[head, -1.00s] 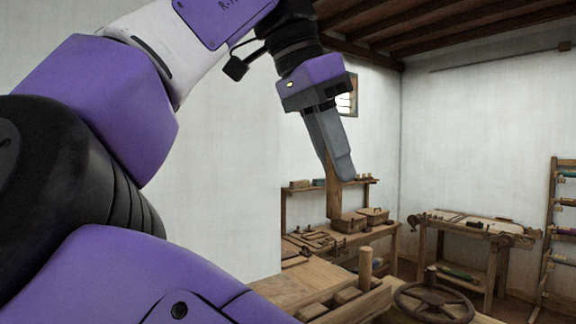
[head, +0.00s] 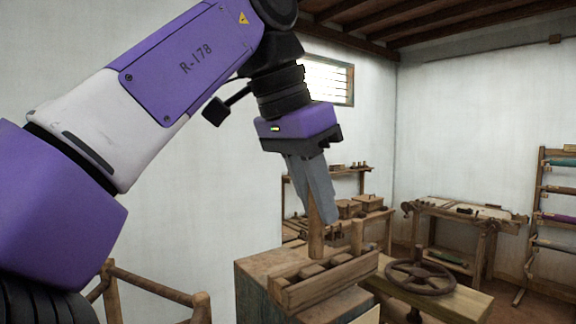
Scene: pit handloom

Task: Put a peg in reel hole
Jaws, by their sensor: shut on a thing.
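My gripper (head: 324,218) points down and is shut on a wooden peg (head: 315,242), which hangs nearly upright below the fingers. The peg's lower end is just at the back of a wooden rack (head: 330,287) with several compartments; I cannot tell whether it is inside, touching or behind it. Another upright wooden peg (head: 357,236) stands at the rack's right end. A dark spoked wheel (head: 420,277), possibly the reel, lies flat on a bench to the right of the rack. No hole can be made out clearly.
The rack sits on a wooden block (head: 255,285). A wooden rail frame (head: 150,285) is at the lower left. Behind are a workbench with boxes (head: 355,207), another bench (head: 465,213) and a rack of coloured rolls (head: 552,220) at the right wall.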

